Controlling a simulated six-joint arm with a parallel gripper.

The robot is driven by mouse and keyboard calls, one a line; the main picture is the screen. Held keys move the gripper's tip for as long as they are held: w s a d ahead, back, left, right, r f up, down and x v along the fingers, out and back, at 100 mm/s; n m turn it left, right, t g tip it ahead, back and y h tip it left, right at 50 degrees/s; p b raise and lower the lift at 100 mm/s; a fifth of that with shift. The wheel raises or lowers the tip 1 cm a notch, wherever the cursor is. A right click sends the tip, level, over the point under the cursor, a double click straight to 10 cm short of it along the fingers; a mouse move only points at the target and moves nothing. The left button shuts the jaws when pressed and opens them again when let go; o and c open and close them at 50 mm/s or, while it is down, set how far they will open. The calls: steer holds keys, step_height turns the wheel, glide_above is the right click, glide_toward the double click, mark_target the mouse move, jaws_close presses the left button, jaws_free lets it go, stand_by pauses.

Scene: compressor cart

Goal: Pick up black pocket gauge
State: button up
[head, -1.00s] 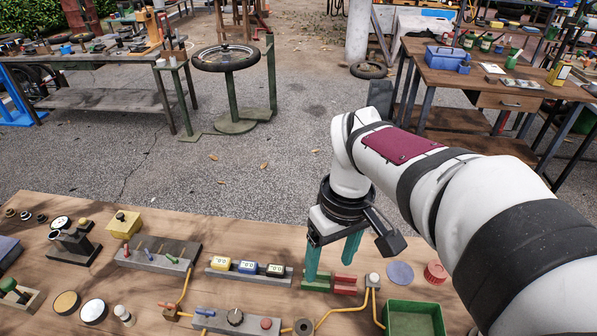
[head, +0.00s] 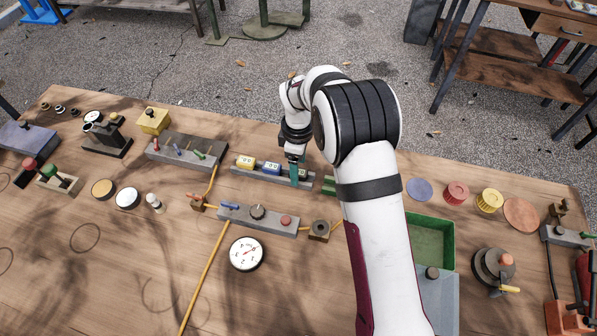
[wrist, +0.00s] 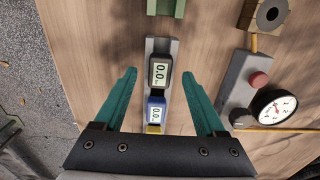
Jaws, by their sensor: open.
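The black pocket gauge (wrist: 160,73) stands in a grey rack (wrist: 163,46), its display reading 0.0. In the wrist view it lies midway between the tips of my open, empty gripper (wrist: 159,74), with a gap on each side. In the head view my gripper (head: 298,173) is at the right part of the rack and mostly hides the black gauge. A blue gauge (wrist: 155,113) sits beside the black one, and a yellow gauge (head: 246,162) stands beyond it, mostly hidden by the gripper body in the wrist view.
A green block (wrist: 165,6) lies beyond the rack's end. A grey control box (head: 257,218) with a red button and a round dial gauge (head: 247,254) are nearby. A green tray (head: 447,242) is to the right.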

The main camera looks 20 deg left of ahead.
steer(key=shift+f, duration=0.75)
steer(key=shift+c, duration=0.3)
jaws_close()
steer(key=shift+r, duration=0.15)
